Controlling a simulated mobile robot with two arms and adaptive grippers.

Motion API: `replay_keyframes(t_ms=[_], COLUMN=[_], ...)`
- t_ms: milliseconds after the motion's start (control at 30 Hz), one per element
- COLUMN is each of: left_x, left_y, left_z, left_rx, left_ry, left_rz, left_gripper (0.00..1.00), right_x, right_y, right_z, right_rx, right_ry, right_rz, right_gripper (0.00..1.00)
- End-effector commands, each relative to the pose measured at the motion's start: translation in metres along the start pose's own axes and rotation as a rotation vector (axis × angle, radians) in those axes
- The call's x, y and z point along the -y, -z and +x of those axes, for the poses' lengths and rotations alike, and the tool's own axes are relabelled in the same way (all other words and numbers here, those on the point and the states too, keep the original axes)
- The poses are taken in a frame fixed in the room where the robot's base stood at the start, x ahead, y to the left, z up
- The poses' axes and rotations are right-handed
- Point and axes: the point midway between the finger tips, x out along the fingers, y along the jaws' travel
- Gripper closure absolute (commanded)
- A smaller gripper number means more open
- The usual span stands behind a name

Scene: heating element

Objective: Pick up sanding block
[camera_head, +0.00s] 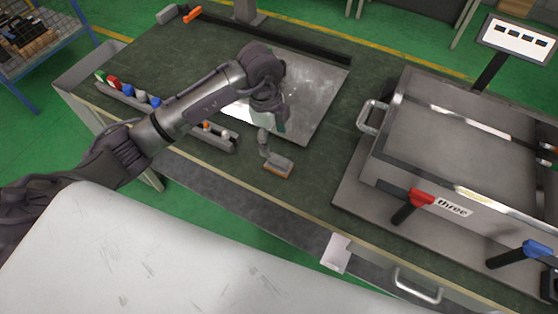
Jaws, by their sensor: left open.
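The sanding block (279,166) is a small grey block with an orange-brown underside. It lies on the dark green bench top near its front edge, in the middle of the head view. My left gripper (264,143) points down just above and to the left of the block, at its far side. It is open, and its lower finger parts reach close to the block; whether they touch it I cannot tell. My left arm comes in from the left across the bench. My right gripper is not in view.
A shiny metal plate (318,100) lies behind the gripper. A narrow tray (187,124) with several coloured-capped items stands to the left. A large metal box frame (374,160) with red and blue clamp handles fills the right. The bench (318,186) is clear right of the block.

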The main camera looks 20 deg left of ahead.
Motion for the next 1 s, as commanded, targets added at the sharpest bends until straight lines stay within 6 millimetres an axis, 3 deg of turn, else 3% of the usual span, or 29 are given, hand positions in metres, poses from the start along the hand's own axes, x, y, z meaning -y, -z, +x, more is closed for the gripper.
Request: replay_keyframes(t_ms=[133, 367, 567, 700, 1000], left_x=[-0.001, -0.001, -0.003, -0.002, -0.002], left_y=[0.001, 0.003, 0.008, 0.007, 0.007], left_z=[0.024, 0.041, 0.068, 0.086, 0.09], left_rx=[-0.003, -0.004, -0.004, -0.004, -0.004], left_ry=[-0.003, -0.001, -0.005, -0.001, 0.001], left_rz=[0.001, 0.004, 0.003, 0.003, 0.005], left_gripper=[0.25, 0.25, 0.25, 0.25, 0.28], right_x=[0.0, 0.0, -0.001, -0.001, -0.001], right_y=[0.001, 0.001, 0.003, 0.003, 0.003], right_z=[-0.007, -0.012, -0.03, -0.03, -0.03], right_rx=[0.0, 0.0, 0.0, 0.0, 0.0], right_ry=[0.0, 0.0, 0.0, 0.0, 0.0], right_rz=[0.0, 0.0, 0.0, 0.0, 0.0], right_gripper=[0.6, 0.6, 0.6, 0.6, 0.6])
